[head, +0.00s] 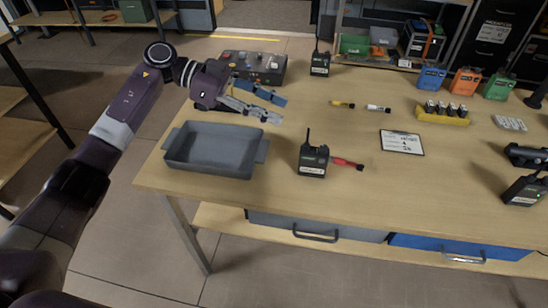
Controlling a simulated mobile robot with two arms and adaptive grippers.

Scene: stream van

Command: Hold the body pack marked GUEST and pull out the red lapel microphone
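A black body pack (312,162) with a short antenna stands near the table's front edge, right of the grey tray. Its label is too small to read. A red lapel microphone (346,163) sticks out from its right side. My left gripper (282,109) is above the table, behind and left of this pack and apart from it. Its two fingers are spread with nothing between them. Another black pack (320,64) stands at the back, and one more (525,189) is at the right edge. My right gripper is out of view.
An empty grey tray (212,170) sits at the table's left front. A control box (256,67) is behind my gripper. A white card (402,142), a yellow battery holder (443,118) and blue, orange and green packs (466,81) are to the right. The front middle is clear.

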